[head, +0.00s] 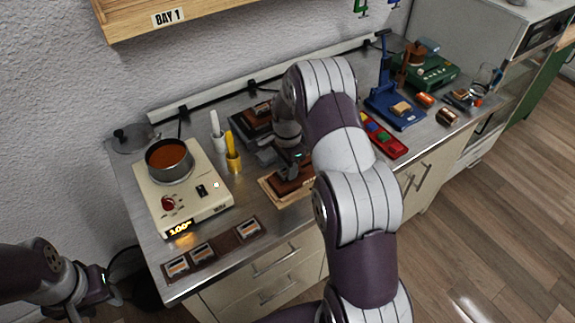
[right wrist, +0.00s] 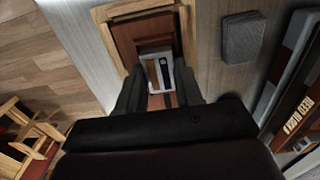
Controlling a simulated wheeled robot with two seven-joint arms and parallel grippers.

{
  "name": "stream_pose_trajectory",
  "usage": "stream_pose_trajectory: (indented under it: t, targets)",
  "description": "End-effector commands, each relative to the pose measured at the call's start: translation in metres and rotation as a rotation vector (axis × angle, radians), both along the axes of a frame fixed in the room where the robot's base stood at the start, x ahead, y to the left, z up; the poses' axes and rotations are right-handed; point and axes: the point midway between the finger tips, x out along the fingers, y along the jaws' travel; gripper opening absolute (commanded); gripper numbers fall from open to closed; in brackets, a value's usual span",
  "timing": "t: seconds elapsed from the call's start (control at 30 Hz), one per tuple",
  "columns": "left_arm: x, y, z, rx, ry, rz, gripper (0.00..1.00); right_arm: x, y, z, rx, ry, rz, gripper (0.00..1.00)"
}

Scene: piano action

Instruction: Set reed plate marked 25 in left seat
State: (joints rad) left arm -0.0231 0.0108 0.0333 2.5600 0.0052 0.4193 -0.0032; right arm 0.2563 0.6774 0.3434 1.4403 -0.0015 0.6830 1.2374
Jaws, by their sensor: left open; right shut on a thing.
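My right gripper (head: 292,160) reaches down over a light wooden frame with a reddish-brown block (head: 284,187). In the right wrist view, my right gripper (right wrist: 160,95) is shut on a small pale-edged reed plate (right wrist: 152,72) with a dark slot. The plate is over the brown inside of the frame (right wrist: 106,38); I cannot tell whether it touches, and no number is readable. My left gripper (head: 106,288) is open and empty, off the counter's front left.
A hot plate (head: 205,190) with a pot (head: 169,160) stands at left, beside a yellow holder (head: 233,160). A blue press (head: 392,105), a red tray (head: 384,138) and a green machine (head: 432,72) stand to the right. My right arm hides part of the counter.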

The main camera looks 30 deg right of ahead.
Motion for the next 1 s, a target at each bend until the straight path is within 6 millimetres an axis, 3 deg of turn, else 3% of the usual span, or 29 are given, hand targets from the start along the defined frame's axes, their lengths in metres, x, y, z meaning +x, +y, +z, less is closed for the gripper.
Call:
stream_pose_trajectory:
  t: [0.13, 0.17, 0.23, 0.27, 0.53, 0.63, 1.0]
  targets:
    - [0.0, 0.0, -0.001, 0.0, 0.0, 0.0, 0.43, 0.0, 0.0, -0.002, 0.0, 0.0, 0.0, 0.05]
    - [0.0, 0.0, -0.001, 0.0, 0.0, 0.0, 0.43, 0.0, 0.0, -0.002, 0.0, 0.0, 0.0, 0.38]
    - [0.0, 0.0, -0.001, 0.0, 0.0, 0.0, 0.43, 0.0, 0.0, -0.002, 0.0, 0.0, 0.0, 0.61]
    - [0.0, 0.0, -0.001, 0.0, 0.0, 0.0, 0.43, 0.0, 0.0, -0.002, 0.0, 0.0, 0.0, 0.65]
    - [0.0, 0.0, -0.001, 0.0, 0.0, 0.0, 0.43, 0.0, 0.0, -0.001, 0.0, -0.001, 0.0, 0.65]
    - [0.0, 0.0, -0.005, 0.0, 0.0, 0.0, 0.43, 0.001, 0.0, 0.008, -0.001, -0.002, 0.0, 0.65]
    - [0.0, 0.0, -0.018, 0.0, 0.0, 0.0, 0.43, 0.001, 0.0, 0.101, -0.001, -0.003, 0.0, 0.65]
